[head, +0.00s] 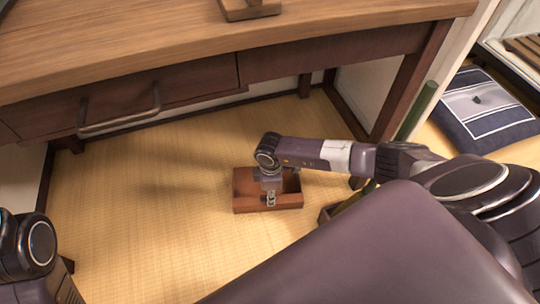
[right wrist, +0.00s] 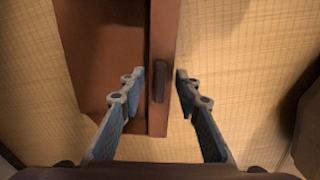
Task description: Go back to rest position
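A reddish-brown wooden box with an open top (head: 285,203) sits on the tatami floor under the desk. In the right wrist view, one wall of the box (right wrist: 160,40) with a dark oblong slot runs up the picture. My right gripper (right wrist: 159,80) is open, with its fingers on either side of this wall. I cannot tell whether either finger touches it. In the head view, the right gripper (head: 270,199) points down at the box. My left arm shows only in part at the lower left; its gripper is not in view.
A wooden desk (head: 180,50) with a drawer and metal handle (head: 118,118) stands above and behind the box. A green pole-like thing (head: 415,112) and a blue striped cushion (head: 485,112) are at right. The tatami floor (head: 140,200) left of the box is clear.

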